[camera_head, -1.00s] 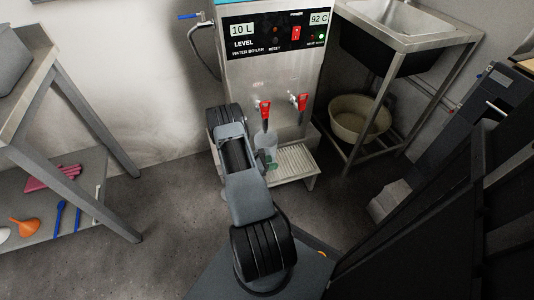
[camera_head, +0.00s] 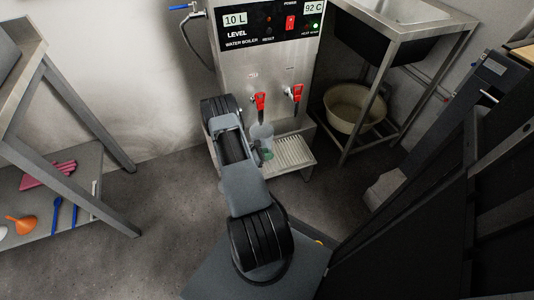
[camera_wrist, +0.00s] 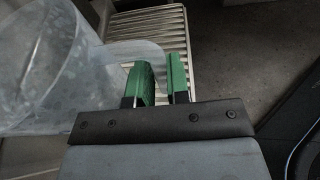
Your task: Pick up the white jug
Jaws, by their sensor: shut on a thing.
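The white jug (camera_head: 262,132) looks pale and translucent. In the head view it is upright below the left red tap, partly hidden by my arm. In the wrist view the jug (camera_wrist: 45,60) fills the left side, with its wide mouth toward the camera. Its handle (camera_wrist: 135,52) reaches right to my green-fingered gripper (camera_wrist: 160,82). The gripper is shut on the handle, with the handle passing in between the fingers. The gripper (camera_head: 266,154) is also partly visible in the head view, beside the jug. I cannot tell whether the jug touches the drip tray.
The water boiler (camera_head: 232,65) with red taps (camera_head: 260,102) stands behind the jug. Its slatted drip tray (camera_head: 300,150) is at the right. A steel sink stand (camera_head: 400,100) holds a beige basin (camera_head: 355,107) below. A shelf table (camera_head: 95,205) is at left, with open floor between.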

